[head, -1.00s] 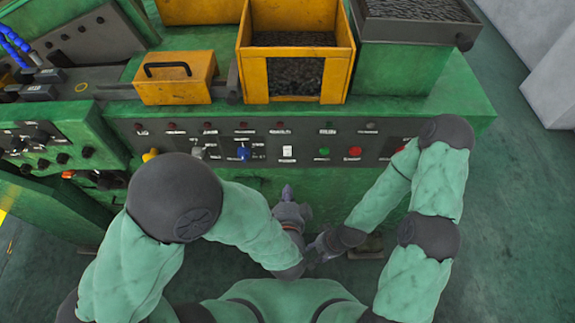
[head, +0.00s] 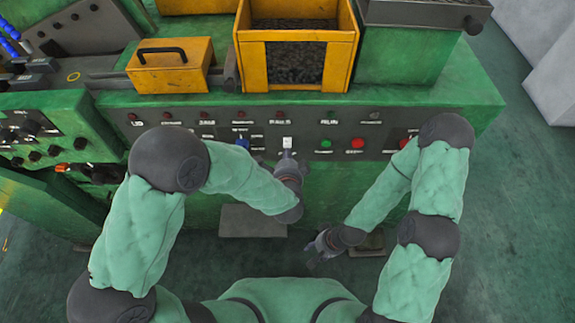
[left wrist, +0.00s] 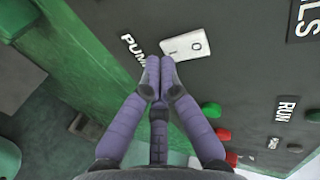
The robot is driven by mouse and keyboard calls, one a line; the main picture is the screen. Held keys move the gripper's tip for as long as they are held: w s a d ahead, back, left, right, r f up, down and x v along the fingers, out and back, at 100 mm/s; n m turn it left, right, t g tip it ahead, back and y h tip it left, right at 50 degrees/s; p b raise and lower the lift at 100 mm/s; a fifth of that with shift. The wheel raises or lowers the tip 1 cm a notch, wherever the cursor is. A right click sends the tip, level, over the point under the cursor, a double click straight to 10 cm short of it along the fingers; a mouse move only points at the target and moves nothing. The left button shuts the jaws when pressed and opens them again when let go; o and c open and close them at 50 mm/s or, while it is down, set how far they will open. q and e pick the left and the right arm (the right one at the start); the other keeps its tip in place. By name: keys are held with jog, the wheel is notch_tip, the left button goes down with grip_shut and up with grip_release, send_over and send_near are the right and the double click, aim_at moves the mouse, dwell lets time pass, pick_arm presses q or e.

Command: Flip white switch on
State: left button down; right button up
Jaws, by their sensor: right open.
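The white switch (head: 287,142) is on the dark control panel of the green machine. In the left wrist view, the switch plate (left wrist: 187,44) shows a round "0" mark, with lettering starting "PUM" beside it. My left gripper (head: 287,155) points at the panel just below the switch. In the left wrist view its purple fingers (left wrist: 159,76) are together, with nothing between them, and their tips are at the lower edge of the switch; I cannot tell whether they touch it. My right gripper (head: 320,246) is open and empty, low in front of the machine.
A green button (head: 326,143) and a red button (head: 358,143) are right of the switch. A blue knob (head: 241,141) is to its left. A yellow bin (head: 297,35) stands above the panel. Free floor lies to the right.

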pick_arm(q)
jog(key=shift+w, duration=0.25)
jog(key=shift+w+f+p, duration=0.2)
jog(key=shift+w+p, duration=0.1)
jog(key=shift+w, duration=0.05)
jog(key=shift+r, duration=0.1)
jog(key=shift+r+p, duration=0.85)
jog(key=shift+p, duration=0.1)
